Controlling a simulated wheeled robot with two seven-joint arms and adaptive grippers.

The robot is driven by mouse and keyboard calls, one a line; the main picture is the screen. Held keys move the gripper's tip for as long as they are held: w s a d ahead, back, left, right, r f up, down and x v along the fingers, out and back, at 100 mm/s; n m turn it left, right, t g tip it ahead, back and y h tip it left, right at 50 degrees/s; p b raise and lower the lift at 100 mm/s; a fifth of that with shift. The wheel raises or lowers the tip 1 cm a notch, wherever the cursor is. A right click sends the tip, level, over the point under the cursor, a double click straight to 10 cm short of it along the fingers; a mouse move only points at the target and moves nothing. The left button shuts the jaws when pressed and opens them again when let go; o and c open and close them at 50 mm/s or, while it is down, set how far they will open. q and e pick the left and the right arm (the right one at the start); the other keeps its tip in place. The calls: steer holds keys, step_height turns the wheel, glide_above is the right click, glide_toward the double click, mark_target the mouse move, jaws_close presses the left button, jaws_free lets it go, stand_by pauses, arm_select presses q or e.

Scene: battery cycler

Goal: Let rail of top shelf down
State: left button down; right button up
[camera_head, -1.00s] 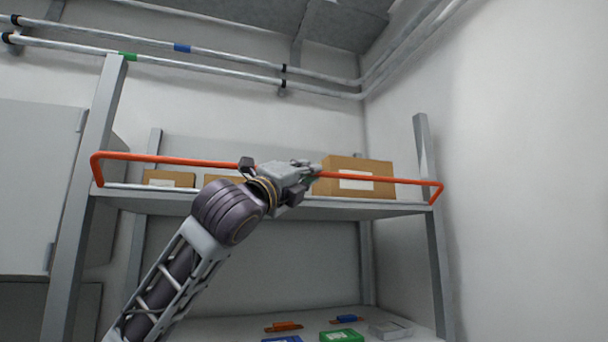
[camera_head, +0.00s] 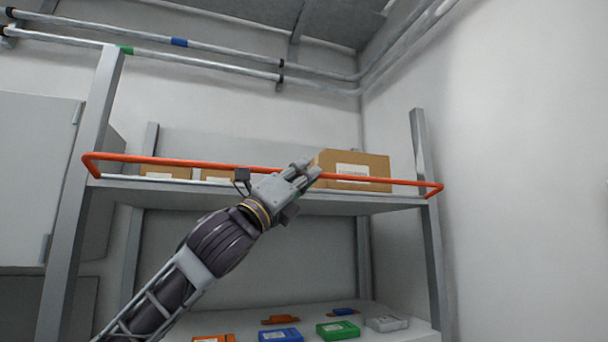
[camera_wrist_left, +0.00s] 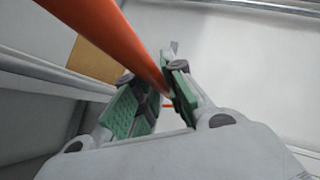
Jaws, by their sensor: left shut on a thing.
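The orange rail (camera_head: 400,182) runs along the front of the top shelf (camera_head: 345,201), with its bent ends at the two front posts. It sits a little above the shelf's front edge and leans out toward me. My left gripper (camera_head: 305,174) is shut on the rail near its middle. In the left wrist view the rail (camera_wrist_left: 112,30) passes between the green-padded fingers of the left gripper (camera_wrist_left: 160,105). The right gripper is not in view.
Cardboard boxes stand on the top shelf, the largest (camera_head: 352,164) right of centre. The lower shelf holds several coloured boxes, including a green one (camera_head: 338,330). Grey posts (camera_head: 432,240) frame the shelves. A cabinet (camera_head: 38,180) stands left; pipes run above.

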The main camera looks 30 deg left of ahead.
mark_target(301, 176)
arm_select(q)
steer(key=c, duration=1.5)
jaws_free()
steer(key=shift+a, duration=0.1)
steer(key=shift+v, duration=3.7)
steer(key=shift+s, duration=0.1)
steer(key=shift+c, duration=0.2)
